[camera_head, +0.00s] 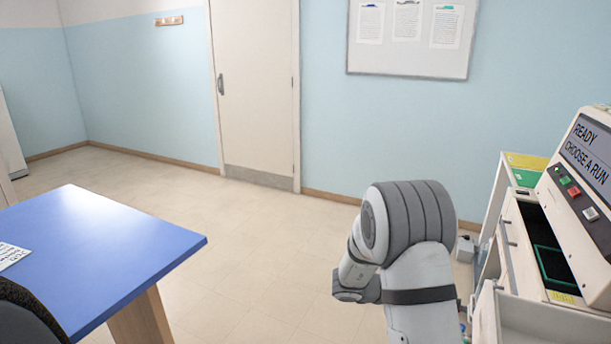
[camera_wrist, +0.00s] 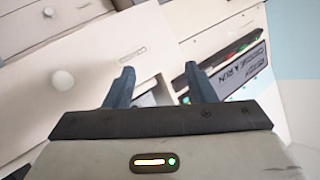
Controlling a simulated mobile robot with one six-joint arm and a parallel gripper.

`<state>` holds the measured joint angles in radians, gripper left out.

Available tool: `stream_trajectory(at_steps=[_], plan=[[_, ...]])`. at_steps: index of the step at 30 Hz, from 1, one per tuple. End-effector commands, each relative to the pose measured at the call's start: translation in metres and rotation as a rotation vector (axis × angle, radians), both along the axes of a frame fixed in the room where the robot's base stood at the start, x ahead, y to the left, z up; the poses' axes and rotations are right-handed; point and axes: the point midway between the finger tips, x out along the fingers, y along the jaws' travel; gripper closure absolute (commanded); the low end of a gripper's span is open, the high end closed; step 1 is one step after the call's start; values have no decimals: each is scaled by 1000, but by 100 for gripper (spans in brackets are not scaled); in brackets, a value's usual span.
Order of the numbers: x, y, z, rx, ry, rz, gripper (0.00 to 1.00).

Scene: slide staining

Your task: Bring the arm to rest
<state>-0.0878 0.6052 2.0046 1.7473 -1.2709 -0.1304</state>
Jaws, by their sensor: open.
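My gripper (camera_wrist: 160,78) is open in the wrist view, with its two dark blue fingers apart and nothing between them. The fingers point toward the staining machine and the pale drawer fronts. In the head view my arm (camera_head: 418,285) is folded at the lower right, left of the machine. My fingers cannot be made out in that view.
The staining machine (camera_head: 551,175) stands at the right, its screen (camera_head: 588,150) reading "READY CHOOSE A RUN". A knobbed drawer front (camera_wrist: 95,100) is close in the wrist view. A blue table (camera_head: 95,245) is at the left. Open floor (camera_head: 240,240) lies between, before a closed door (camera_head: 255,90).

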Motion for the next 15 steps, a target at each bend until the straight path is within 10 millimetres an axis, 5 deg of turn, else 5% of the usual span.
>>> stream_trajectory(at_steps=[3, 8, 11, 15], plan=[[38, 15, 51, 112, -99, 283, 50], [64, 61, 111, 240, -136, 675, 50], [60, 96, 144, 306, -105, 913, 50], [27, 144, 179, 378, 14, 1218, 50]])
